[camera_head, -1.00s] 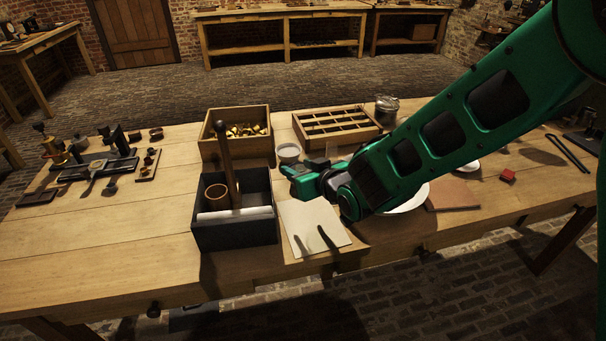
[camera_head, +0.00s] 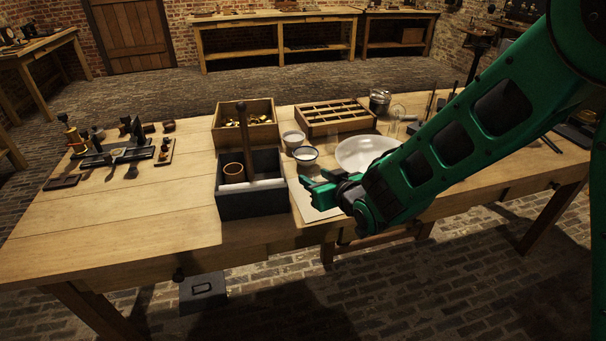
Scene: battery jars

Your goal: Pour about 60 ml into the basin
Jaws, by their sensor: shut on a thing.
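The white basin (camera_head: 358,154) stands on the workbench right of centre, partly hidden by my green arm. My gripper (camera_head: 311,187) is near the bench's front, left of and nearer than the basin. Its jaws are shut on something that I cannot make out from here. A white cup with a dark rim (camera_head: 306,158) shows just beyond the jaws; I cannot tell whether they touch it. A grey cup (camera_head: 293,141) stands behind it. Clear glassware (camera_head: 397,122) stands behind the basin. No liquid level can be read.
A dark caddy (camera_head: 250,204) with an upright handle stands left of my gripper. Behind are a wooden box of brass parts (camera_head: 218,128), a divided tray (camera_head: 309,130) and a lidded jar (camera_head: 379,103). A pale sheet (camera_head: 305,209) lies below the jaws. The bench's left front is clear.

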